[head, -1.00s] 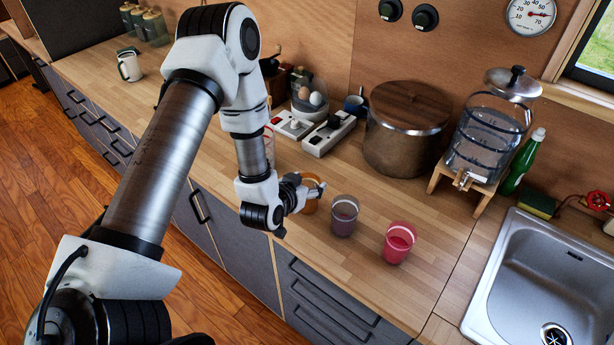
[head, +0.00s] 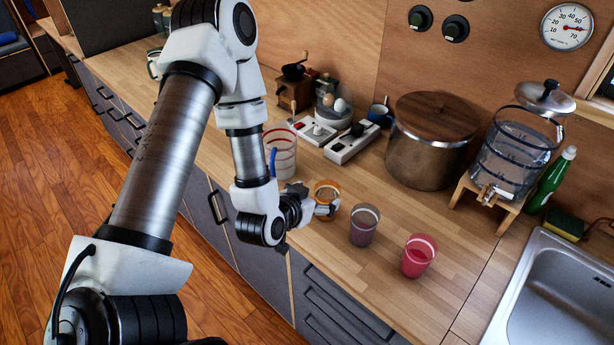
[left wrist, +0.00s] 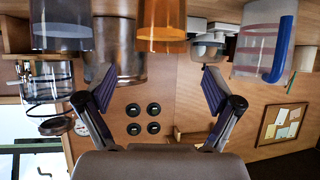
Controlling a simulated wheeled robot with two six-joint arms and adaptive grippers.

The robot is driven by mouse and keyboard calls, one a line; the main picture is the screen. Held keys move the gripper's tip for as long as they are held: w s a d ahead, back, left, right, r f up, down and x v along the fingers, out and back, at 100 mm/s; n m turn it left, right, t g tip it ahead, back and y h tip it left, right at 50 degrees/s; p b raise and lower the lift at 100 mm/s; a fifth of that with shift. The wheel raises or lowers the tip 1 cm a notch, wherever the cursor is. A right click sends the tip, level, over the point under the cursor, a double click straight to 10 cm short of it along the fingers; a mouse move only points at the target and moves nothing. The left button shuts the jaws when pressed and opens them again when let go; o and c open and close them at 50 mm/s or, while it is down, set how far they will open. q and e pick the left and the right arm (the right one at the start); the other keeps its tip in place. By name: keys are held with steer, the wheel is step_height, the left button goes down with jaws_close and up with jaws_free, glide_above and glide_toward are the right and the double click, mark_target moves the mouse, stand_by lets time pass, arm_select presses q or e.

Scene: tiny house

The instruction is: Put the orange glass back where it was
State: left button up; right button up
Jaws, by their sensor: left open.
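The orange glass (head: 329,190) stands upright on the counter in the head view, partly hidden by my left gripper (head: 322,209). In the left wrist view, which appears upside down, the orange glass (left wrist: 161,22) is at the top centre. The fingers of my left gripper (left wrist: 155,88) are spread with nothing between them there, and the glass lies beyond them. A purple-grey glass (head: 364,226) and a red glass (head: 418,256) stand in a row to its right in the head view. My right gripper is not in view.
A clear jug with a blue handle (head: 281,152) stands behind the left wrist. A power strip (head: 351,142), a wooden-lidded pot (head: 432,150) and a water dispenser (head: 515,150) line the back. A sink (head: 560,290) is at the right. The counter front is clear.

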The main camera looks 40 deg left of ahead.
arm_select(q)
steer(key=p+v, duration=0.6)
steer(key=p, duration=0.1)
steer(key=s+d+f+g, duration=0.3)
steer(key=s+f+g, duration=0.3)
steer(key=s+f, duration=0.1)
steer(key=s+d+f+g+h, duration=0.1)
steer(key=s+d+f+g, duration=0.3)
steer(key=s, duration=0.6)
step_height(320, 180, down, 3)
steer(key=shift+s+d+r+m+g, duration=0.1)
steer(key=shift+s+d+m+g, duration=0.2)
steer(key=shift+g, duration=0.9)
step_height(320, 180, down, 15)
steer(key=b, duration=1.4)
steer(key=shift+a+r, duration=0.1)
